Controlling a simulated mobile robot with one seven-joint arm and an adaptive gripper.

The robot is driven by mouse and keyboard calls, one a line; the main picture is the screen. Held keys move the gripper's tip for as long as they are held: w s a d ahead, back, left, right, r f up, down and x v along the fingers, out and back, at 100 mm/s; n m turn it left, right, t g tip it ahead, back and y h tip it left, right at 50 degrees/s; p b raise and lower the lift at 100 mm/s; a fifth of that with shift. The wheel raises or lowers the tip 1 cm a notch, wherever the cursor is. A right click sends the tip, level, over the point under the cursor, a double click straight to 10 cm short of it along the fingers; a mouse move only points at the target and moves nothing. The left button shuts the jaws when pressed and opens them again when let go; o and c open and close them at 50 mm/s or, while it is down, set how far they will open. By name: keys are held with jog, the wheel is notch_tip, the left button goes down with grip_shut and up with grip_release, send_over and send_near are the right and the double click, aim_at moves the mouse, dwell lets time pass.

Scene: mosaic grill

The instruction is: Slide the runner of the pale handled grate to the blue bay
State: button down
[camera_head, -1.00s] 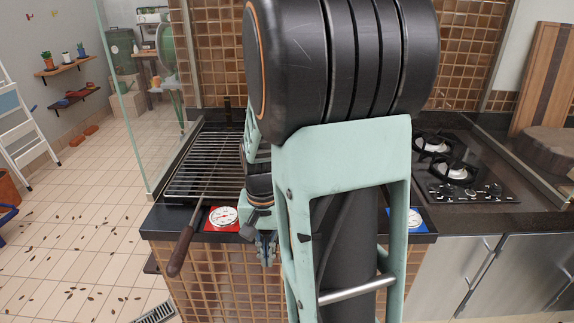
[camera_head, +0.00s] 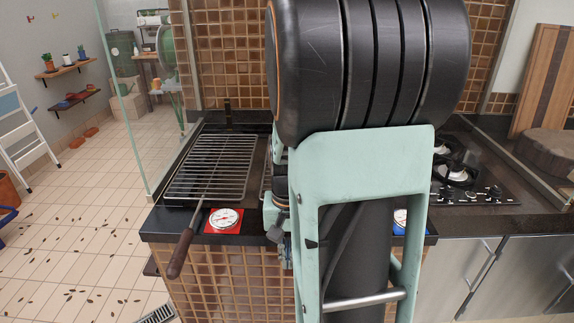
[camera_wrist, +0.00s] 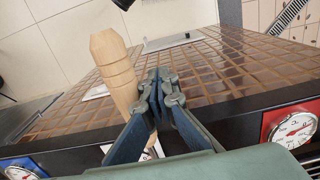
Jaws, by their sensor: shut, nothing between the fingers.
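The pale wooden handle (camera_wrist: 113,72) stands out over the counter edge in the wrist view. My gripper (camera_wrist: 157,82) is shut and empty, close beside the handle on its red-gauge side. I cannot tell for sure whether they touch. The blue bay's gauge (camera_wrist: 20,170) is at the left of the wrist view and the red one (camera_wrist: 293,128) at the right. In the head view my arm hides the pale handle and most of its grate. The blue plate (camera_head: 400,220) shows partly behind the arm, and my gripper (camera_head: 286,252) just left of it.
A grate with a dark brown handle (camera_head: 181,253) lies at the left, by the red gauge plate (camera_head: 223,221). A glass panel (camera_head: 128,90) bounds that side. A gas hob (camera_head: 470,185) is at the right. A pale marker lies behind my fingers in the wrist view.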

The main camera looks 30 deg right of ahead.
jog(key=s+d+b, duration=0.1)
jog(key=s+d, duration=0.5)
jog(key=d, duration=0.2)
jog(key=s+d+b, duration=0.1)
jog(key=s+d, duration=0.5)
jog(key=d, duration=0.3)
jog(key=shift+d, duration=0.3)
dwell(2.3)
jog(key=shift+w, duration=0.1)
jog(key=shift+w+a+r, duration=0.1)
jog(key=shift+w+a, duration=0.45)
jog(key=shift+a, duration=0.3)
notch_tip(320, 180, up, 8)
jog(key=p, duration=0.6)
